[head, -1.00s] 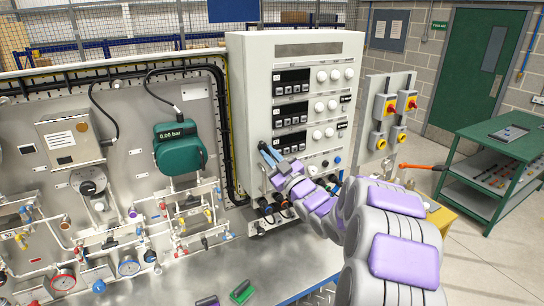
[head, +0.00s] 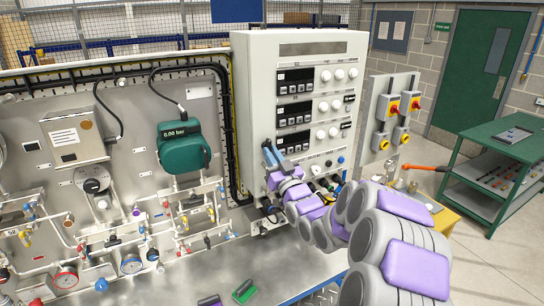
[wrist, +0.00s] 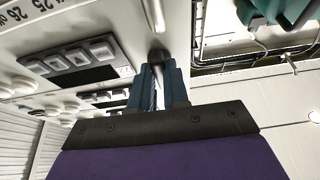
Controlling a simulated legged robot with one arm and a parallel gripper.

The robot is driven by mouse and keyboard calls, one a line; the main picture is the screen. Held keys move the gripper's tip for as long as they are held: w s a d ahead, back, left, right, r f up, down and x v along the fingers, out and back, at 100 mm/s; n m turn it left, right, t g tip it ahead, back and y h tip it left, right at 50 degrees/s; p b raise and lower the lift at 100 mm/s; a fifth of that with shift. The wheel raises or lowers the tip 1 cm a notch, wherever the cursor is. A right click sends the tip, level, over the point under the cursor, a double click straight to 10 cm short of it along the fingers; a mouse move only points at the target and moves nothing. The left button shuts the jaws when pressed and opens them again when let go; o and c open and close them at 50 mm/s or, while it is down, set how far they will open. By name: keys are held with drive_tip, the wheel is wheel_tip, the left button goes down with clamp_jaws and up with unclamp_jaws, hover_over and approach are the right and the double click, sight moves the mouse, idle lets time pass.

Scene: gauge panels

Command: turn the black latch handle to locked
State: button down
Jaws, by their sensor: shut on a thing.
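The black latch handle (wrist: 158,56) shows in the wrist view as a small dark piece at the fingertips, on the white cabinet (head: 245,100). Most of it is hidden by the fingers, so I cannot tell its angle. My gripper (head: 271,152) is at the lower left of the cabinet front in the head view, where it covers the handle. In the wrist view my gripper (wrist: 160,78) has its two blue fingers closed around the handle, with a narrow pale gap between them lower down.
Black displays with buttons (head: 293,115) and white knobs (head: 322,106) are close to the right of my gripper. A green gauge (head: 184,148) and pipework are on the panel to the left. A steel bench (head: 215,275) lies below.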

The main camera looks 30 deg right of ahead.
drive_tip(key=shift+r, duration=0.25)
drive_tip(key=c, duration=1.3)
unclamp_jaws()
drive_tip(key=shift+o, duration=0.9)
drive_tip(key=shift+d+f, duration=0.1)
drive_tip(key=shift+f, duration=0.05)
drive_tip(key=b+v, duration=1.6)
drive_tip(key=v, duration=0.1)
drive_tip(key=shift+f, duration=0.25)
drive_tip(key=shift+s, duration=0.1)
